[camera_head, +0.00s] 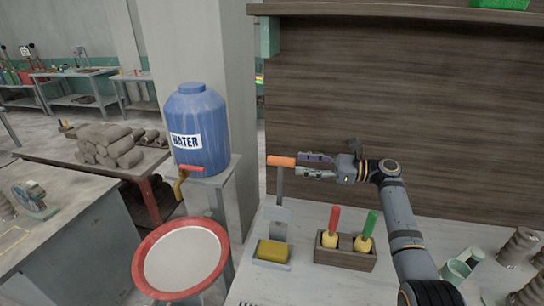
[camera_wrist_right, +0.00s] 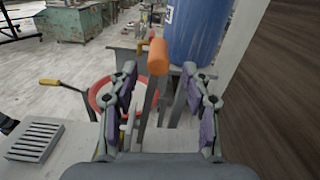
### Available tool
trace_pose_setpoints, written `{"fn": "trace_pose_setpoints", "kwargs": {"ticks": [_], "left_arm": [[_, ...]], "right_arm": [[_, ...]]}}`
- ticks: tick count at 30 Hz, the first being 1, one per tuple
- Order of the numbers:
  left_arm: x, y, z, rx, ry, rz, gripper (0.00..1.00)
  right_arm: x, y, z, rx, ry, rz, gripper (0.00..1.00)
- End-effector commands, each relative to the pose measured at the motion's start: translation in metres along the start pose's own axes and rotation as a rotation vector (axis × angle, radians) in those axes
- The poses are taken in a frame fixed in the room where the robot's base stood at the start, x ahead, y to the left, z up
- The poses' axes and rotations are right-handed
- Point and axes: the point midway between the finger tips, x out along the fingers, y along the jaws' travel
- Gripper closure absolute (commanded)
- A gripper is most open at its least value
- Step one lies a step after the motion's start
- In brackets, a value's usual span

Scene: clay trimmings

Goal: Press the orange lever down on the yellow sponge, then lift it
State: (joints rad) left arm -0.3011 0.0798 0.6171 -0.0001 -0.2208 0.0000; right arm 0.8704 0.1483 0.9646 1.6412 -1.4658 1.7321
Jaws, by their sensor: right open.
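The orange lever (camera_head: 281,161) is a short orange handle on top of an upright grey post (camera_head: 279,187). The yellow sponge (camera_head: 272,250) lies on a grey base below the post in the head view. My right gripper (camera_head: 300,166) is level with the handle, just to its right. Its jaws are open and hold nothing. In the right wrist view the orange handle (camera_wrist_right: 158,57) shows ahead, between and slightly beyond the open purple-padded fingers (camera_wrist_right: 160,87). I cannot tell whether a finger touches it. My left gripper is out of view.
A wooden holder (camera_head: 345,258) with a red-handled and a green-handled tool stands right of the sponge. A blue water barrel (camera_head: 199,128) stands behind to the left, above a red-rimmed basin (camera_head: 143,265). Grey stacked pieces (camera_head: 519,246) and a greenish cup (camera_head: 457,269) are at right.

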Motion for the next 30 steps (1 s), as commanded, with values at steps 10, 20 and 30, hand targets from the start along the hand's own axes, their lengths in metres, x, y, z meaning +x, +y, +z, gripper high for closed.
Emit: {"fn": "trace_pose_setpoints", "kwargs": {"ticks": [10, 20, 30], "left_arm": [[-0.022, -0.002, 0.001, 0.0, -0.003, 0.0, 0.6], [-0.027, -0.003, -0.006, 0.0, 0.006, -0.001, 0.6], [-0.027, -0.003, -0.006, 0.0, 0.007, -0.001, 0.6]], "right_arm": [[0.068, 0.0, 0.004, 0.001, -0.003, 0.002, 0.51], [0.101, 0.0, 0.001, -0.001, 0.0, 0.0, 0.51], [0.101, 0.0, 0.0, -0.001, 0.001, -0.001, 0.68]]}}
